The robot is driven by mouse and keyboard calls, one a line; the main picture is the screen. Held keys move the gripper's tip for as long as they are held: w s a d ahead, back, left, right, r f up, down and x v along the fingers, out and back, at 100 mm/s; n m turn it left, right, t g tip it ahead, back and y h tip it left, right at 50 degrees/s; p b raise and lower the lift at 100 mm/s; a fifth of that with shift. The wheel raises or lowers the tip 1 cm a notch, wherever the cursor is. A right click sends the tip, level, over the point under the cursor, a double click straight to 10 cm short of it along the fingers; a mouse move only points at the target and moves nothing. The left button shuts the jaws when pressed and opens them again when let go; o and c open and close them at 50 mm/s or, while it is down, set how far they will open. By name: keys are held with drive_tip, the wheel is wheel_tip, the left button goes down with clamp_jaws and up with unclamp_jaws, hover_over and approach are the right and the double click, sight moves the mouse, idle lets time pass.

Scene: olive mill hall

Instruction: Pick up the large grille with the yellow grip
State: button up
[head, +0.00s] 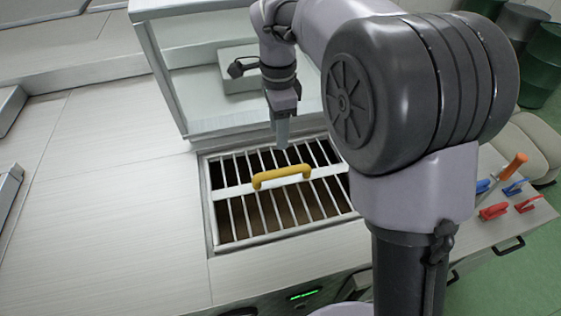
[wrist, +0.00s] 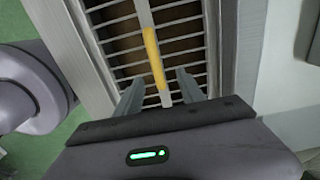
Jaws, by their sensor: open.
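The large grille (head: 233,219) is a pale metal frame with parallel bars, set in an opening of the worktop over a dark brown space. A flat bar crosses its middle and carries the yellow grip (head: 281,176), an arched handle. In the wrist view the grille (wrist: 118,57) lies ahead, with the yellow grip (wrist: 154,60) just beyond and between my fingertips. My gripper (head: 282,140) is open and empty, pointing down above the far side of the grille, apart from the grip. It also shows in the wrist view (wrist: 160,85). My arm hides the grille's right edge.
A white open-fronted cabinet (head: 160,75) stands right behind the grille. Red and blue handled tools (head: 494,211) and an orange handle (head: 515,165) lie on the right end of the worktop. The worktop left of the grille (head: 110,190) is clear. Green drums (head: 543,60) stand far right.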

hover_over(283, 172)
drive_tip(key=a, duration=0.1)
wheel_tip(283, 172, down, 5)
drive_tip(key=shift+s+f, duration=0.1)
drive_tip(key=f, duration=0.1)
drive_tip(key=w+f, duration=0.1)
drive_tip(key=f, duration=0.2)
drive_tip(key=shift+w, duration=0.4)
drive_tip(key=shift+d+f, duration=0.1)
drive_tip(key=shift+f, duration=0.15)
drive_tip(key=f, duration=0.1)
drive_tip(key=s+f, duration=0.1)
drive_tip(key=p, duration=0.1)
drive_tip(key=shift+s+d+f, duration=0.3)
drive_tip(key=shift+d+f, duration=0.05)
drive_tip(key=shift+f, duration=0.05)
drive_tip(key=shift+w+f, duration=0.25)
drive_tip(key=shift+f, duration=0.35)
drive_tip(key=shift+w+f, duration=0.25)
drive_tip(key=shift+f, duration=0.3)
drive_tip(key=shift+s+r, duration=0.1)
drive_tip(key=shift+s, duration=0.15)
drive_tip(key=c, duration=0.4)
clamp_jaws()
